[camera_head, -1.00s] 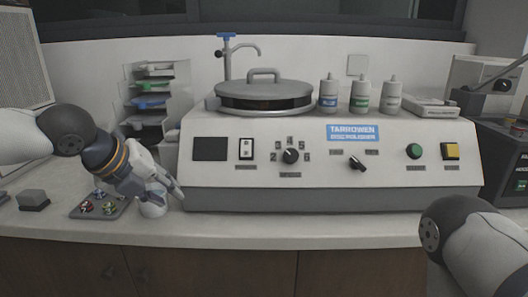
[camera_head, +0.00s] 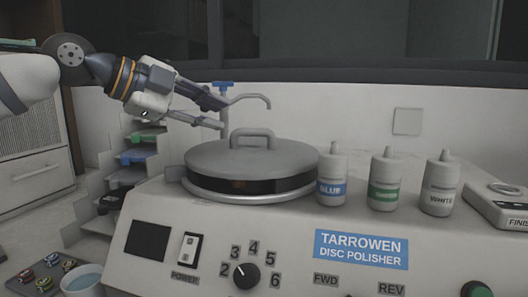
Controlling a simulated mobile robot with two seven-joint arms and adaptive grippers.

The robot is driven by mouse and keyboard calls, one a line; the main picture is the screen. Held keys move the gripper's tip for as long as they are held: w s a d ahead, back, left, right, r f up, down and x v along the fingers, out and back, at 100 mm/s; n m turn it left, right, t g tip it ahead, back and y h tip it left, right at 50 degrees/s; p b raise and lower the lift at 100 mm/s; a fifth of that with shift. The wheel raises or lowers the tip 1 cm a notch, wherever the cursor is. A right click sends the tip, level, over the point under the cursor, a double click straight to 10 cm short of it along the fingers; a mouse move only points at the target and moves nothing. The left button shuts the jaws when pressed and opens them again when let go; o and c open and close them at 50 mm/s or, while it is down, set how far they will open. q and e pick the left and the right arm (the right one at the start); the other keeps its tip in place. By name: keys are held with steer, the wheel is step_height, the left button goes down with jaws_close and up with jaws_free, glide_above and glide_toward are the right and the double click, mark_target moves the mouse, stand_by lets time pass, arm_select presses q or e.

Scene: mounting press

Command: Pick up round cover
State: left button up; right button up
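The round cover (camera_head: 215,157) is a grey disc with an arched handle (camera_head: 252,133) on top. It sits on the round bowl (camera_head: 250,192) of the disc polisher, and a dark gap shows between them. My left gripper (camera_head: 225,114) comes in from the upper left with its two fingers spread apart. It is empty, and its fingertips appear above and left of the handle, apart from it in the picture. My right gripper is out of view.
A blue-topped tap (camera_head: 225,88) stands behind the cover, close to my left fingertips in the picture. Bottles labelled blue (camera_head: 331,190), green (camera_head: 383,194) and white (camera_head: 438,200) stand right of the cover. A stepped rack (camera_head: 130,157) is at left.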

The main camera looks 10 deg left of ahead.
mark_target(249, 130)
arm_select(q)
steer(key=x, duration=1)
steer(key=shift+s+a+f+b, duration=0.15)
steer(key=shift+f+b, duration=0.2)
steer(key=shift+f, duration=0.05)
steer(key=shift+r, duration=0.1)
jaws_close()
